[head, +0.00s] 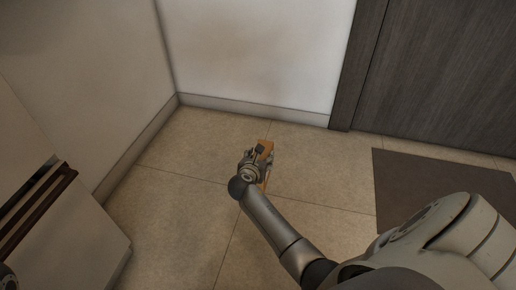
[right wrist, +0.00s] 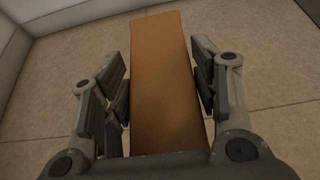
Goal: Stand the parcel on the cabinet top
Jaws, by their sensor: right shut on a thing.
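The parcel is an orange-brown box. In the right wrist view the parcel (right wrist: 165,80) stands lengthwise between the two fingers of my right gripper (right wrist: 162,85). In the head view my right gripper (head: 261,158) is shut on the parcel (head: 267,146), over the tiled floor in the middle. Most of the parcel is hidden there by the gripper. I cannot tell its height above the floor. No cabinet top is clearly identifiable. My left gripper is not clearly in view.
A white unit (head: 75,235) with a dark bar handle (head: 40,208) is at the left. White walls (head: 255,50) meet in a corner behind. A dark door (head: 440,75) and a dark mat (head: 430,180) are at the right. The floor (head: 175,195) around the gripper is clear.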

